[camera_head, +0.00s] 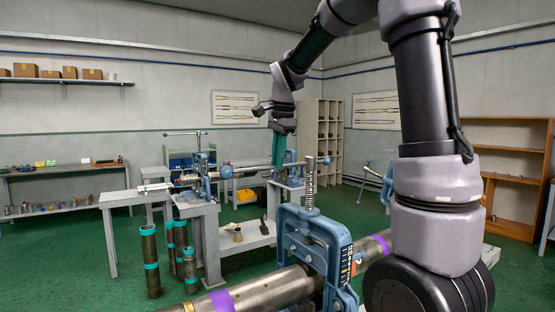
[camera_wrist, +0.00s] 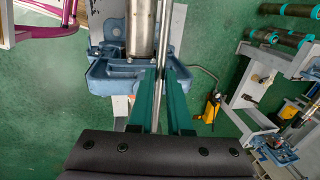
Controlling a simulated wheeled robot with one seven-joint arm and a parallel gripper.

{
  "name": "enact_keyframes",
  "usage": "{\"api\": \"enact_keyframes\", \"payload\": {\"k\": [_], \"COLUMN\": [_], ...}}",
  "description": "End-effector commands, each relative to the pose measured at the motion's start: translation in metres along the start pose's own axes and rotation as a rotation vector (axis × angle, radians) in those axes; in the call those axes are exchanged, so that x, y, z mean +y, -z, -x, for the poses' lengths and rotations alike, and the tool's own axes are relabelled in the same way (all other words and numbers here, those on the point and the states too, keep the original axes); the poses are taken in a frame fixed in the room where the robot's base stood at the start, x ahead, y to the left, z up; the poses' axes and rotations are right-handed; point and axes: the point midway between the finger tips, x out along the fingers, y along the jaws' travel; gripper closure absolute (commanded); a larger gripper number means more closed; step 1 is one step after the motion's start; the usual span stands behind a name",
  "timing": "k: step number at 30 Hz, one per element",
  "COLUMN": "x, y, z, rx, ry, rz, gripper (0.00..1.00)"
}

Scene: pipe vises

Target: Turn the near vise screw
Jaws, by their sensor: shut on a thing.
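The near vise (camera_head: 318,238) is a blue yoke clamped over a steel pipe (camera_head: 265,288) with purple bands. Its threaded screw (camera_head: 310,192) stands upright out of the top. A thin handle bar (camera_head: 296,164) crosses the screw's head and ends in a blue-grey ball (camera_head: 326,160) on the right. My gripper (camera_head: 278,164), with teal fingers, points down left of the screw and is shut on the bar. In the wrist view the bar (camera_wrist: 177,40) runs between the two fingers (camera_wrist: 162,74). The bar's stretch between the fingertips is partly hidden.
Another blue vise (camera_head: 200,165) stands on a grey bench behind, left of my gripper. Upright pipes with teal bands (camera_head: 150,262) stand on the green floor at left. In the wrist view, a blue vise part (camera_wrist: 105,75) and a pipe (camera_wrist: 142,30) lie below the fingers.

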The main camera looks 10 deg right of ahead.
Motion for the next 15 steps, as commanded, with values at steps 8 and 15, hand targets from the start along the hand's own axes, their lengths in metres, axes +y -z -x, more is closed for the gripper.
{"api": "enact_keyframes", "payload": {"k": [8, 15], "x": [-0.004, -0.021], "y": [0.0, 0.001], "z": [0.0, -0.003], "rx": [0.006, 0.031], "ry": [0.002, 0.003], "rz": [-0.028, -0.151], "gripper": [1.0, 1.0]}}
